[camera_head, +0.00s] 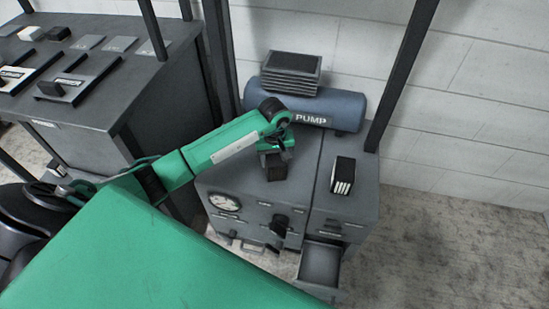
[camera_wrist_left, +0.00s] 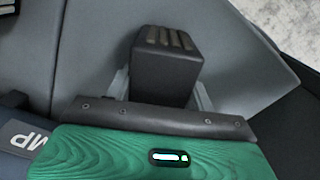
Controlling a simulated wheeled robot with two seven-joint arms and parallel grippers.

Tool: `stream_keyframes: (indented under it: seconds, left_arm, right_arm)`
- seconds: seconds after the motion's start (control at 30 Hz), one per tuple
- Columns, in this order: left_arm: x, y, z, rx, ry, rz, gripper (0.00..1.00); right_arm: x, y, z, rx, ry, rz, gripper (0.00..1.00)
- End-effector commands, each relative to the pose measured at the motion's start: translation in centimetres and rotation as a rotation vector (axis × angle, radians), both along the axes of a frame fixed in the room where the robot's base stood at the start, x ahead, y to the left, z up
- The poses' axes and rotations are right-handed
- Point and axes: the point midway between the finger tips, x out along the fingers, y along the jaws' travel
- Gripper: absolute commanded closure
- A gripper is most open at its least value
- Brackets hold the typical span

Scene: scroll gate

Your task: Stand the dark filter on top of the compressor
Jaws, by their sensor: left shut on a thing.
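My left gripper (camera_head: 275,151) is shut on a dark block-shaped filter (camera_head: 273,167) above the grey cabinet top. In the left wrist view the filter (camera_wrist_left: 167,62) sits between the two grey fingers, with dull brownish stripes on its end face. I cannot tell whether it touches the cabinet. The likely compressor is the blue-grey cylinder marked PUMP (camera_head: 350,108), behind the gripper at the wall side. A ribbed dark box (camera_head: 291,72) sits on top of it. My right gripper is not in view.
A second black block with bright stripes (camera_head: 343,174) stands on the right of the grey cabinet (camera_head: 316,192). A drawer (camera_head: 320,263) is open at the cabinet's front. Dark upright posts (camera_head: 402,75) flank the cabinet. A dark bench (camera_head: 85,110) with small parts is at left.

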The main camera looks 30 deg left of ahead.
Motion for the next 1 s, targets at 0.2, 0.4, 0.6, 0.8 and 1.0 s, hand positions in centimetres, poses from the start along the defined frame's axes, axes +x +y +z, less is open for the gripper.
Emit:
stream_keyframes:
  seconds: [0.2,0.4,0.6,0.8,1.0]
  left_arm:
    - [0.0,0.0,-0.1,0.000,0.000,0.000,0.24]
    - [0.0,0.0,0.0,0.000,0.000,0.000,0.24]
    - [0.1,0.1,1.0,0.001,-0.003,0.000,0.24]
    - [0.1,0.1,5.2,0.003,-0.005,-0.001,0.24]
    - [0.1,0.1,9.4,0.002,-0.004,0.000,0.24]
  right_arm:
    - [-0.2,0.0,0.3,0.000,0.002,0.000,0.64]
    - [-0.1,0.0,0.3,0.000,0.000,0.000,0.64]
    - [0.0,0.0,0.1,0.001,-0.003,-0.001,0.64]
    - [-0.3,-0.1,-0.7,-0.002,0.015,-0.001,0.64]
    - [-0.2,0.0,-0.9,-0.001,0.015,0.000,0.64]
